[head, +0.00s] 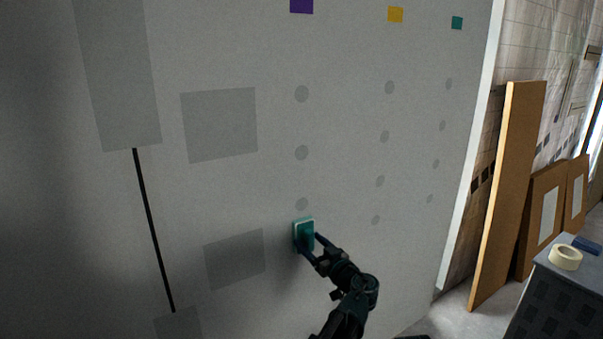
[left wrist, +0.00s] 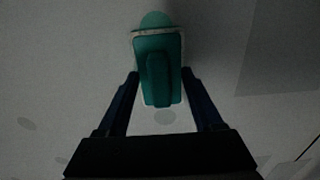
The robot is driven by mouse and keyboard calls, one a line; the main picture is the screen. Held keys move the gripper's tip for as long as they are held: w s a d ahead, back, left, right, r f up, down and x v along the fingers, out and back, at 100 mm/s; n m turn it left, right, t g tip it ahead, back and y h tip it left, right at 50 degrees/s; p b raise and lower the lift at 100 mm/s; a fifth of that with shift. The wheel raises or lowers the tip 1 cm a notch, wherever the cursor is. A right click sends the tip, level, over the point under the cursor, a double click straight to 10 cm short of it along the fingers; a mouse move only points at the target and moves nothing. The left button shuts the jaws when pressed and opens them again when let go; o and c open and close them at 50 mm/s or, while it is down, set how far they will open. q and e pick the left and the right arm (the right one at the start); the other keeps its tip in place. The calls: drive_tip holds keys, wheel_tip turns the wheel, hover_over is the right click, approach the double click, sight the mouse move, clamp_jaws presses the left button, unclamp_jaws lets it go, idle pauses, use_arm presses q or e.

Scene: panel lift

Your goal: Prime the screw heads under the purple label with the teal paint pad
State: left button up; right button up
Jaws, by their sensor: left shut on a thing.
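The purple label (head: 301,6) is at the top of the grey panel. Under it runs a column of round screw heads: grey ones at the top (head: 301,93), middle (head: 301,152) and just above the pad (head: 301,204). My left gripper (head: 308,243) is shut on the teal paint pad (head: 303,231), close to the panel; I cannot tell whether the pad touches it. The left wrist view shows the pad (left wrist: 157,70) between the fingers. Beyond its upper edge is a teal round spot (left wrist: 156,19), hidden in the head view. A grey spot (left wrist: 165,116) shows below the pad there. My right gripper is not in view.
A yellow label (head: 395,14) and a teal label (head: 457,22) head other columns of grey screw heads to the right. Grey patches (head: 235,258) and a black line (head: 152,230) are on the left. Boards (head: 510,190) and a tape roll (head: 565,257) on a cabinet stand right.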

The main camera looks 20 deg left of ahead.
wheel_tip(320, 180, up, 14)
drive_tip(key=p, duration=1.3)
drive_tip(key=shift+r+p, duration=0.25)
drive_tip(key=shift+p, duration=0.05)
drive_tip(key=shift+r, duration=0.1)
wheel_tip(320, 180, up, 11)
drive_tip(key=p, duration=1.1)
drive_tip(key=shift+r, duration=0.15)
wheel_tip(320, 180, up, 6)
drive_tip(key=p, duration=0.6)
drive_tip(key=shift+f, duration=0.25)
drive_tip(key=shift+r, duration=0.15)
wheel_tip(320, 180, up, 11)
drive_tip(key=p, duration=1.1)
